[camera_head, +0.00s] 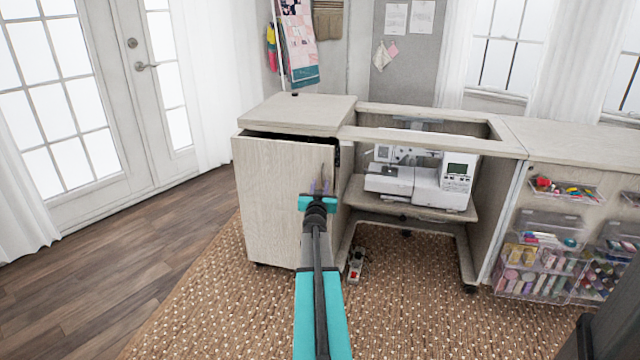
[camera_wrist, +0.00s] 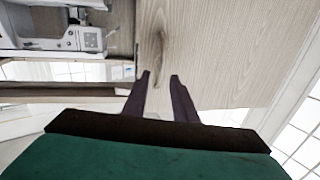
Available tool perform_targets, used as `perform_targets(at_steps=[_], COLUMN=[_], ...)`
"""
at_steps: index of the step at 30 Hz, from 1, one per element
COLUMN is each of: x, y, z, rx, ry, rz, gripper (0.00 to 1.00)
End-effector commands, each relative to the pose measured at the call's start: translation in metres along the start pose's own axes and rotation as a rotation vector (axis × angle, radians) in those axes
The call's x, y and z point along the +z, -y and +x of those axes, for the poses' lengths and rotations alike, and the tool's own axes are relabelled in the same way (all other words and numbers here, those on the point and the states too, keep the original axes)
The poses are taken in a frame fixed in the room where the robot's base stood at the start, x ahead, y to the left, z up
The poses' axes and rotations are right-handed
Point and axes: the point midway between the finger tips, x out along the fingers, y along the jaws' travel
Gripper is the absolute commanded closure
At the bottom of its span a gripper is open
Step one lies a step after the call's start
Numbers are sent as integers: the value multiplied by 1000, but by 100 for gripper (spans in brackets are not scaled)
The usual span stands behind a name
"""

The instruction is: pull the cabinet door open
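The cabinet door (camera_head: 278,200) is a pale wood-grain panel on the front of the left cabinet. A dark gap shows between its top edge and the cabinet top (camera_head: 300,113); how far it stands ajar is hard to tell. My gripper (camera_head: 319,187) is in front of the door near its right edge. In the wrist view, the door (camera_wrist: 215,55) fills the upper middle, and the two dark fingers of my gripper (camera_wrist: 161,76) are apart with nothing held between them. Whether the fingertips touch the door cannot be told.
A sewing machine (camera_head: 425,180) sits on a recessed shelf to the right. A foot pedal (camera_head: 356,264) lies on the brown dotted rug (camera_head: 400,315) near the cabinet. Clear bins (camera_head: 540,255) hang at the far right. The wood floor (camera_head: 130,285) at left is clear.

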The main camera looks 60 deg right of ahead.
Motion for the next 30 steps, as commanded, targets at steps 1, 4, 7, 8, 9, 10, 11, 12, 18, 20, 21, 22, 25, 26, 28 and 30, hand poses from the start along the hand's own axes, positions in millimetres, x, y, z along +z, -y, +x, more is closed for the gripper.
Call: perform_targets(at_steps=[1, 4, 7, 8, 9, 10, 11, 12, 18, 20, 21, 22, 25, 26, 28, 30], x=[1, 1, 1, 1, 1, 1, 1, 0, 0, 0, 0, 0, 0, 0, 0, 0], y=[0, 0, 0, 0, 0, 0, 0, 0, 0, 0, 0, 0, 0, 0, 0, 0], z=[7, 15, 24, 26, 29, 30, 32, 34, 40, 40, 40, 40, 40, 40, 40, 40], rx=[0, 0, 1, 1, 1, 1, 1, 1, 1, 1, 1, 1, 1, 1, 0, 0], ry=[0, 0, 0, 0, -1, -1, -1, -1, -1, -1, -1, 0, 0, 0, 0, 0], rz=[1, 1, 1, 0, 0, 0, 0, 0, 1, 1, 1, 1, 1, 1, 1, 1], gripper=[75, 75, 75, 75, 75, 75, 75, 75, 75, 75, 75, 75, 75, 75, 78, 90])
